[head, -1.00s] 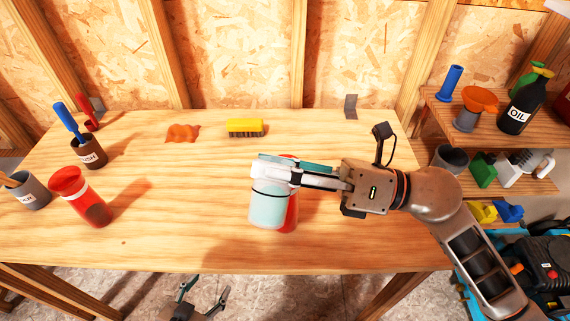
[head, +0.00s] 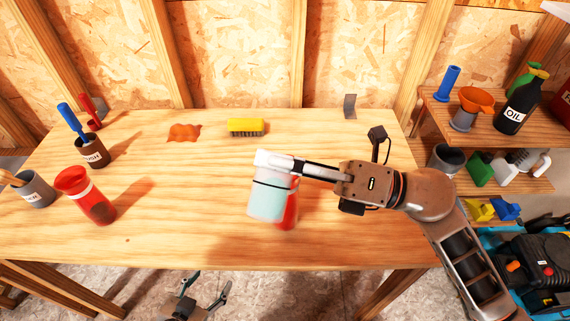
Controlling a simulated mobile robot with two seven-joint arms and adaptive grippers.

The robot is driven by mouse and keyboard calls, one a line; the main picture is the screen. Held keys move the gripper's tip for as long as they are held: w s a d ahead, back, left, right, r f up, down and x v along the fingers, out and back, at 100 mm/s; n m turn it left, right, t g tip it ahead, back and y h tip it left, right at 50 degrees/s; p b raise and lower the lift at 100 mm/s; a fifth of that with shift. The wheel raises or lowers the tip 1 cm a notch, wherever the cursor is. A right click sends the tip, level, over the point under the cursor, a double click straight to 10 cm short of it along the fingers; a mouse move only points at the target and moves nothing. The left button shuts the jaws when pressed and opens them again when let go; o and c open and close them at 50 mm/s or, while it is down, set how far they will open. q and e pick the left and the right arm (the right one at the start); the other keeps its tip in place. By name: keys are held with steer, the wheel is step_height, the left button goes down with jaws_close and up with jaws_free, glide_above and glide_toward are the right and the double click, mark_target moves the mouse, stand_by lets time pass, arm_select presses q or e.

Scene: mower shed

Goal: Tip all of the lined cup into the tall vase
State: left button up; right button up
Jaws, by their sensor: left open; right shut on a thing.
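My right gripper (head: 283,163) is shut on a pale teal cup with a thin dark line around it, the lined cup (head: 268,197). The cup is tilted a little, above the table's middle. A red thing (head: 290,213) shows behind and right of the cup; most of it is hidden, so I cannot tell its shape. A red vessel with a white band (head: 91,203) stands at the left of the table. I cannot tell which red one is the tall vase. My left gripper (head: 206,284) is open and empty, low in front of the table's front edge.
On the wooden table (head: 190,235) are a brush pot (head: 91,151), a grey pot (head: 36,190), an orange cloth-like thing (head: 184,133) and a yellow brush (head: 246,127). Shelves at right hold an oil bottle (head: 517,108) and an orange funnel (head: 476,100). The table's front middle is clear.

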steer(key=shift+w+d+r+m+t+p, duration=0.2)
steer(key=shift+m+p, duration=0.25)
steer(key=shift+m, duration=0.3)
steer(key=shift+w+a+r+m+t+p, duration=0.15)
steer(key=shift+m+t+p, duration=0.2)
steer(key=shift+m, duration=0.45)
steer(key=shift+d+r+m+t+p, duration=0.15)
steer(key=shift+m+p, duration=0.35)
steer(key=shift+m, duration=0.25)
steer(key=shift+w+m+t+p, duration=0.3)
steer(key=shift+w+m+p, duration=0.3)
steer(key=shift+m, duration=0.6)
stand_by(1.4)
steer(key=shift+w+d+r+m+p, duration=0.15)
steer(key=shift+m+p, duration=0.45)
steer(key=shift+p, duration=0.35)
steer(key=shift+w+m+t+p, duration=0.1)
steer(key=shift+m+t+p, duration=0.35)
steer(key=shift+p, duration=0.4)
stand_by(0.3)
